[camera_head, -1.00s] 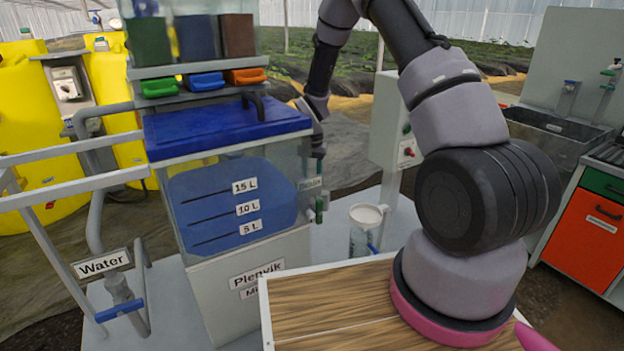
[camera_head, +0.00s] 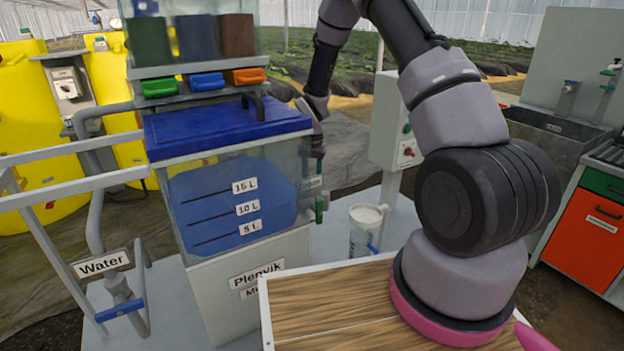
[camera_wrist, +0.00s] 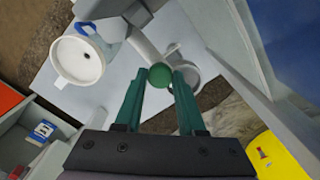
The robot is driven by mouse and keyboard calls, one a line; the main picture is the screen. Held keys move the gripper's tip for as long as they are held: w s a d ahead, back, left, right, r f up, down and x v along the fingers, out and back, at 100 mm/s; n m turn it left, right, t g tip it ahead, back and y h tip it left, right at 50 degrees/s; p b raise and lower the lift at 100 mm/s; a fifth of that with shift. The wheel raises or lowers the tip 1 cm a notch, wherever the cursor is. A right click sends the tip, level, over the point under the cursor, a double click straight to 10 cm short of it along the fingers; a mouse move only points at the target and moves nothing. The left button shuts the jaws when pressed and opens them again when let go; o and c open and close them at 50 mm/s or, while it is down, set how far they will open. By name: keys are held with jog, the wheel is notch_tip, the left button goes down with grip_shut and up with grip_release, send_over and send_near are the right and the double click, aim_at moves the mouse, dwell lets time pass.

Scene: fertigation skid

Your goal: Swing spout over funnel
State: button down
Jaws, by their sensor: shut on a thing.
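My gripper (camera_wrist: 160,88) has its two teal fingers closed on a round green knob (camera_wrist: 160,75) in the wrist view. A grey pipe (camera_wrist: 146,45), which looks like the spout, runs from beside the knob toward the upper left. The white funnel (camera_wrist: 78,60) with its dark centre hole is left of the knob, apart from it. In the head view the funnel (camera_head: 366,214) sits on a clear cylinder, right of the tank (camera_head: 233,205). My gripper (camera_head: 319,192) is at the tank's right side there, and its grip is too small to make out. The spout's outlet is not clear.
The blue-lidded tank (camera_head: 225,130) stands close to my gripper. A grey post with a control box (camera_head: 392,125) rises behind the funnel. A wooden-topped surface (camera_head: 335,308) lies in front. The pale deck (camera_wrist: 120,105) between funnel and gripper looks clear.

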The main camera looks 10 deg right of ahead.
dwell(0.7)
jog(key=shift+w+d+m, duration=0.2)
jog(key=shift+d+m, duration=0.5)
jog(key=shift+m, duration=0.4)
jog(key=s+d+m, duration=0.5)
jog(key=d+m, duration=0.3)
jog(key=m, duration=0.8)
jog(key=shift+s, duration=0.15)
jog(key=shift+s+d, duration=0.1)
jog(key=c, duration=0.5)
grip_release()
jog(key=shift+s, duration=0.1)
